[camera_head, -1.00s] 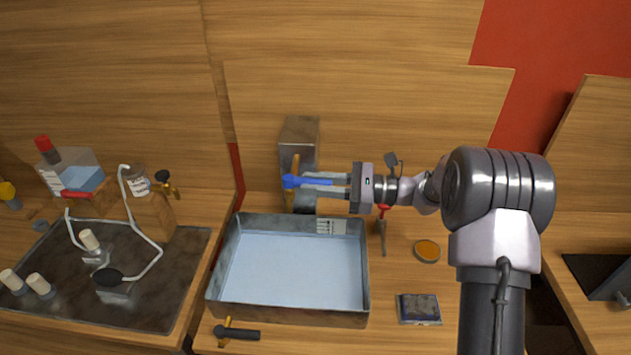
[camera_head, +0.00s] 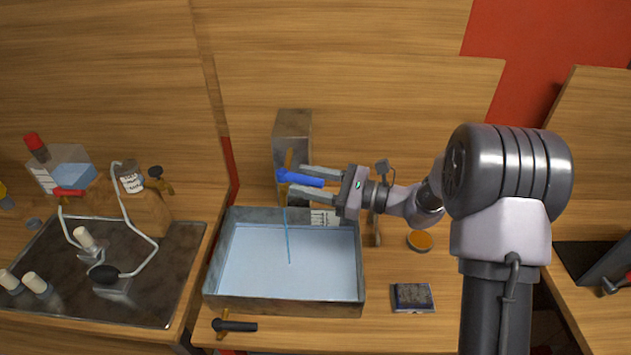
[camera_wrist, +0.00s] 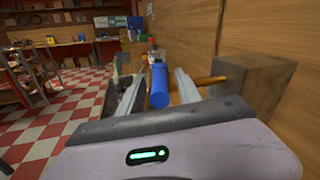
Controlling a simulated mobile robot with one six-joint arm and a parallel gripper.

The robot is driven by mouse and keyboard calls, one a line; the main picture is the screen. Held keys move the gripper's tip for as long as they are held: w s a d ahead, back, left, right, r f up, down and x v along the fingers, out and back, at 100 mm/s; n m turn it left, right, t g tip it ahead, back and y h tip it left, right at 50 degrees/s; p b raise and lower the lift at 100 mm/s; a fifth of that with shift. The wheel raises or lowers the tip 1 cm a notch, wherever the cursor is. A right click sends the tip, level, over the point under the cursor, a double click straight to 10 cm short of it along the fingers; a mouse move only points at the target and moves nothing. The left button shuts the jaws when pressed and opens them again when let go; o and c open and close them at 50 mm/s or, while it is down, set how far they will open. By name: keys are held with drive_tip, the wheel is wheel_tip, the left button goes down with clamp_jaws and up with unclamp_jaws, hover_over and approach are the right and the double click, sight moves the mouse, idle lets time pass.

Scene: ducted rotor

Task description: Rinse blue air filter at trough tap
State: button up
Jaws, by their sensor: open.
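The metal trough (camera_head: 212,262) holds pale water, and a thin blue stream (camera_head: 287,235) falls into it from the tap's side. The tap's blue lever (camera_head: 287,178) sits in front of a grey metal block at the trough's back. My gripper (camera_head: 305,183) is open with its fingers on either side of the lever. In the wrist view the blue lever end (camera_wrist: 158,85) shows between the two fingers (camera_wrist: 165,92); contact cannot be told. A small framed dark-bluish pad (camera_head: 413,297), perhaps the air filter, lies flat on the bench right of the trough.
The grey block (camera_head: 293,135) stands by the wooden back wall. A round orange dish (camera_head: 420,240) lies right of the trough. A black-handled valve (camera_head: 235,326) is at the front. Bottles and bent tubing (camera_head: 148,242) crowd the left counter.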

drive_tip(key=p+v, duration=0.2)
drive_tip(key=v, duration=1.5)
drive_tip(key=shift+s+d, duration=0.2)
